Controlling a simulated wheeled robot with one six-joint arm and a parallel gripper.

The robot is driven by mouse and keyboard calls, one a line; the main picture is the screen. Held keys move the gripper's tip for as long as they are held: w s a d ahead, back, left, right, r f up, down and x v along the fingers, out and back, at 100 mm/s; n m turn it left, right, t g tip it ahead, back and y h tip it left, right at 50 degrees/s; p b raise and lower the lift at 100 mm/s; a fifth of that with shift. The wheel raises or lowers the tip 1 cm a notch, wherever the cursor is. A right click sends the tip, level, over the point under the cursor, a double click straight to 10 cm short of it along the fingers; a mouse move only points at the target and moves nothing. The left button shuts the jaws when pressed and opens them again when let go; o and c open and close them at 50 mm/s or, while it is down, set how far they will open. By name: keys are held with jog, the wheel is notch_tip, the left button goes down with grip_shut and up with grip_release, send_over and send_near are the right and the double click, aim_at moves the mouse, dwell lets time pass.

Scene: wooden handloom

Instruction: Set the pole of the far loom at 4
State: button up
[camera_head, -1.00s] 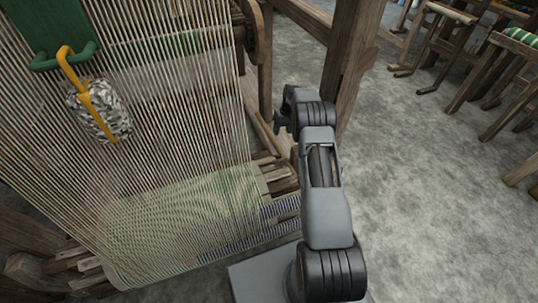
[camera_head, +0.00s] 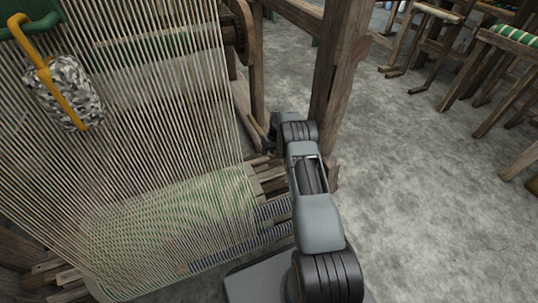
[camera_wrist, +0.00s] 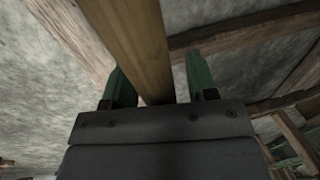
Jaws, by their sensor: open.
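A wooden pole (camera_wrist: 138,40) runs down between the two green fingers of my gripper (camera_wrist: 158,82) in the wrist view. The fingers stand apart, one on each side of it, and a gap shows at the right finger. My gripper is open; I cannot tell whether the left finger touches the pole. In the head view a thin pole end (camera_head: 257,125) shows beside my wrist, at the loom's lower right side. The loom (camera_head: 335,75) has a dark wooden post and pale warp threads (camera_head: 165,90). My gripper's fingers are hidden there. No number marks are readable.
Woven green and white cloth (camera_head: 170,215) lies low on the loom. More wooden frames (camera_head: 480,75) stand at the upper right. The grey floor (camera_head: 430,190) on the right is clear.

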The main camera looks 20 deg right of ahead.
jog(key=shift+c, duration=0.2)
grip_shut()
dwell(0.4)
jog(key=shift+f, duration=0.1)
